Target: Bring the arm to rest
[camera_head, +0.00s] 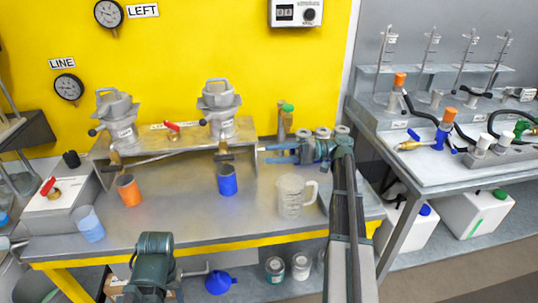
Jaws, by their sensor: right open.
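My right arm (345,220) reaches up from the bottom right over the steel bench. Its right gripper (270,154) points left above the back of the bench, beside the raised metal shelf (188,137). Its jaws are open, with nothing seen between them. Part of my left arm (152,262) shows at the bottom left, in front of the bench edge. No left fingers can be made out.
A clear jug (291,196), a blue cup (227,179) and an orange cup (129,190) stand on the bench (180,215). Two grey drum units (218,108) sit on the shelf. A green-topped valve (285,118) is behind my right gripper. Another bench (460,165) is at right.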

